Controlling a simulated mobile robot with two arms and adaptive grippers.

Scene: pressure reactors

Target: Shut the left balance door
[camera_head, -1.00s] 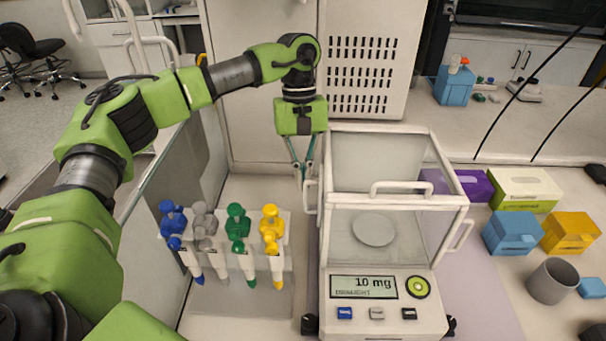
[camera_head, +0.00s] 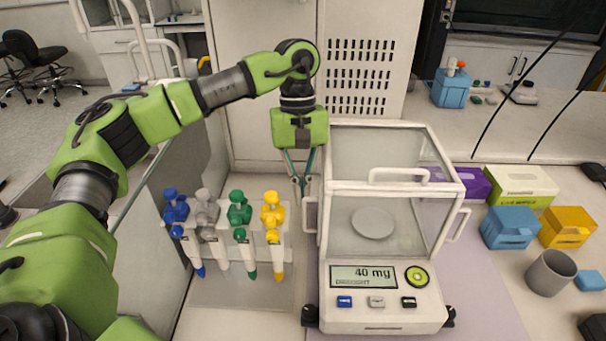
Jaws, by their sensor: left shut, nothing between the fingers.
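The balance (camera_head: 385,318) stands in the middle with a clear glass draft shield framed in white. Its left door handle (camera_head: 309,215) sticks out on the left side, near the front post and slightly farther back than the right door handle (camera_head: 458,225). Any remaining gap at the left door is hard to see. My left gripper (camera_head: 300,193) points down just behind the left handle, its fingers together and empty. Whether the fingertips touch the handle is unclear. The display (camera_head: 363,276) reads 40 mg. My right gripper is out of view.
A rack (camera_head: 284,222) with blue, grey, green and yellow pipettes stands close left of the balance. Purple (camera_head: 474,184), white-green (camera_head: 520,187), blue (camera_head: 509,228) and yellow (camera_head: 567,227) boxes and a grey cup (camera_head: 550,272) stand to the right.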

